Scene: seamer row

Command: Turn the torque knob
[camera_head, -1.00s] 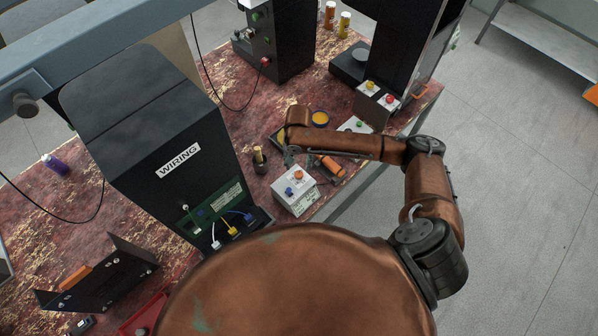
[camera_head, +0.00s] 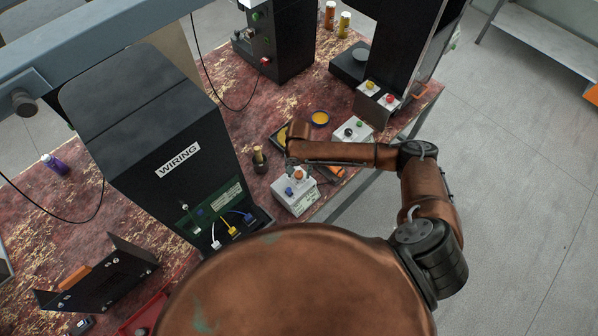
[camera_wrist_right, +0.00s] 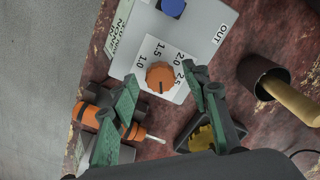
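The torque knob is an orange dial (camera_wrist_right: 160,76) on a light box (camera_wrist_right: 203,38), with a scale from 1.0 to 2.5 around it. In the head view the knob (camera_head: 298,175) shows on top of the white box (camera_head: 296,199), near the table's front edge. My right gripper (camera_wrist_right: 163,86) is open, its green fingers on either side of the knob in the wrist view, with no visible contact. In the head view the right gripper (camera_head: 292,163) is at the box's far edge, partly hidden by its own wrist. My left gripper is not in view.
A blue knob (camera_wrist_right: 172,7) sits on the same box. An orange-handled screwdriver (camera_wrist_right: 97,115) lies beside the box. A dark cup with a wooden handle (camera_wrist_right: 262,75) and a dark tray with something yellow (camera_wrist_right: 203,138) are close by. The black WIRING cabinet (camera_head: 165,145) stands left.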

